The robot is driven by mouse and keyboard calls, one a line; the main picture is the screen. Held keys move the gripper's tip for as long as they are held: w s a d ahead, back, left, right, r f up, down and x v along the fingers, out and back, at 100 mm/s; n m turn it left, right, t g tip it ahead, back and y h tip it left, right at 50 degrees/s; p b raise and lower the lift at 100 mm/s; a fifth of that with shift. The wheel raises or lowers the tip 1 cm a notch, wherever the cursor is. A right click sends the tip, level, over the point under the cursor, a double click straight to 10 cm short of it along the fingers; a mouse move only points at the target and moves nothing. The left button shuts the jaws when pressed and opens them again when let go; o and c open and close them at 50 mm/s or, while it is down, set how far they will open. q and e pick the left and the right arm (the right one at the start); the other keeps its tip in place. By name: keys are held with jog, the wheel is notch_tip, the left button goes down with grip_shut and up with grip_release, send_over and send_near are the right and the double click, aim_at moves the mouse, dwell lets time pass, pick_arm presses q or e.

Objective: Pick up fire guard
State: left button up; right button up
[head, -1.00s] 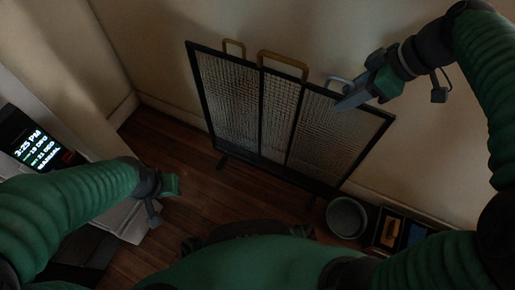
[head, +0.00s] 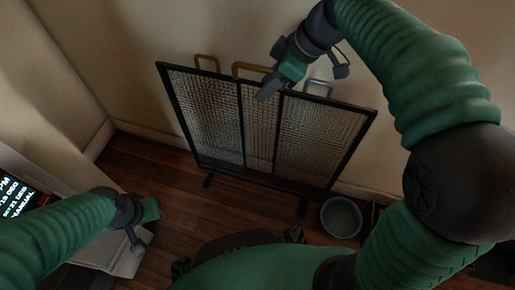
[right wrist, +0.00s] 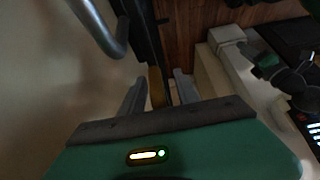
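The fire guard (head: 215,115) is a black-framed, three-panel mesh screen standing upright by the wall. Two brass handles and one grey handle rise from its top edge. My right gripper (head: 267,90) is at the top edge, by the middle brass handle (head: 240,69). In the right wrist view its two fingers (right wrist: 158,90) are apart, with the brass handle (right wrist: 155,82) and black frame between them. The grey handle (right wrist: 102,28) is beside the fingers. Whether they touch the handle cannot be told. My left gripper (head: 148,212) is low at left, away from the guard; its fingers are unclear.
A grey bucket (head: 341,217) stands on the floor at the guard's right foot. A white unit with a dark clock display (head: 15,198) is at the far left. The wooden floor (head: 185,215) in front of the guard is largely clear.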

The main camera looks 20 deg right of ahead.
jog(key=shift+w+a+f+b, duration=0.35)
jog(key=shift+a+f+b, duration=0.1)
jog(key=shift+f+b, duration=0.1)
grip_shut()
dwell(0.9)
jog(key=shift+r, duration=0.15)
